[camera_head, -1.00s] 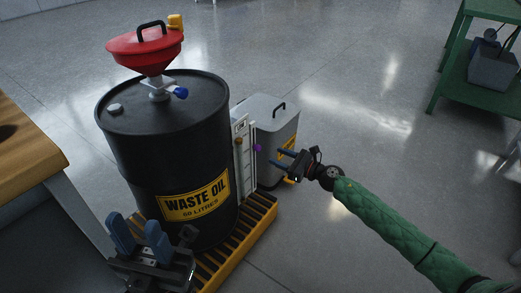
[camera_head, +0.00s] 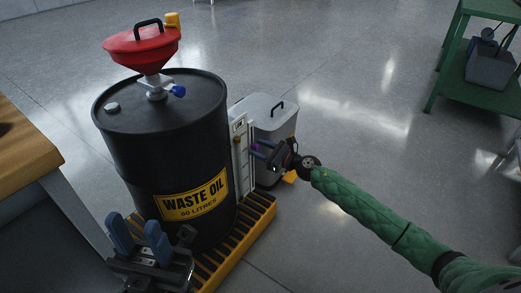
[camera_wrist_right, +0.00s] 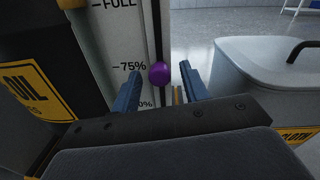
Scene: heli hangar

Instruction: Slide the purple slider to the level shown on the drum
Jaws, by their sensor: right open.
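The purple slider (camera_head: 255,147) is a small round knob on the white gauge board (camera_head: 240,172) at the right side of the black drum (camera_head: 165,150). In the right wrist view the purple slider (camera_wrist_right: 159,74) sits on a dark vertical track, just beside and about level with the "75%" mark (camera_wrist_right: 129,67). "FULL" is above it; a lower mark is partly hidden by a finger. My right gripper (camera_head: 259,150) is open, with one finger on each side of the knob; contact cannot be told. My left gripper (camera_head: 138,230) is open and empty in front of the drum.
An orange-brown knob (camera_head: 237,141) is on the gauge, left of the purple one. A grey lidded bin (camera_head: 275,115) stands close behind my right gripper. The drum stands on a yellow slatted pallet (camera_head: 262,212). A wooden bench (camera_head: 25,140) is at left.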

